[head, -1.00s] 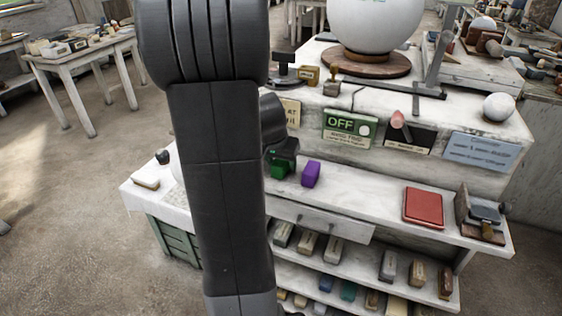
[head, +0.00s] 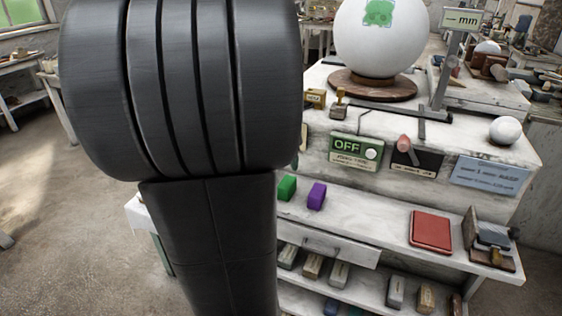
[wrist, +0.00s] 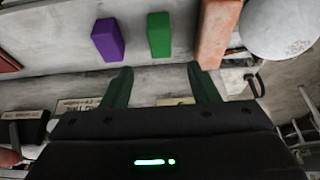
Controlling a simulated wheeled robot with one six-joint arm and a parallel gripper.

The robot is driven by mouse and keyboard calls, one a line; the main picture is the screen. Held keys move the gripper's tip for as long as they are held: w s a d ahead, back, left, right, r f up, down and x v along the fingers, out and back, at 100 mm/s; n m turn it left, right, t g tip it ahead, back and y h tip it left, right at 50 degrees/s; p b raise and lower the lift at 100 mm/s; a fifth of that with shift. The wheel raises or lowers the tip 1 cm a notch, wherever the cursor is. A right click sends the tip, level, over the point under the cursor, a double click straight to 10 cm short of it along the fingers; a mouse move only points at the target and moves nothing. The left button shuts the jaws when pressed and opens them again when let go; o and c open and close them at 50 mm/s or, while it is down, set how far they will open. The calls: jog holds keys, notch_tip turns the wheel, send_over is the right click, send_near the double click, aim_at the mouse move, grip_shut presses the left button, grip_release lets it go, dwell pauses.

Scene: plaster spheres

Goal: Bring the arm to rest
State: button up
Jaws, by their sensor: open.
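In the head view my arm (head: 210,230) rises large and dark at left of centre and hides my gripper. In the wrist view my gripper (wrist: 158,72) is open, with its two dark green fingers apart and nothing between them. Beyond the fingertips a green block (wrist: 159,34) and a purple block (wrist: 108,40) stand on the pale shelf, apart from the fingers. The head view shows the green block (head: 287,188) just right of my arm and the purple block (head: 316,196) beside it.
The bench carries a large white sphere (head: 381,38) on a wooden base, an OFF sign (head: 356,150), a small sphere (head: 505,130) and a red pad (head: 432,230). In the wrist view an orange-brown block (wrist: 217,32) and a white sphere (wrist: 281,25) stand right of the green block.

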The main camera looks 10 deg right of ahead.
aim_at(287, 181)
jog(key=shift+f, duration=0.1)
jog(key=x, duration=1.2)
jog(key=shift+w+r, duration=0.1)
jog(key=shift+r, duration=1.2)
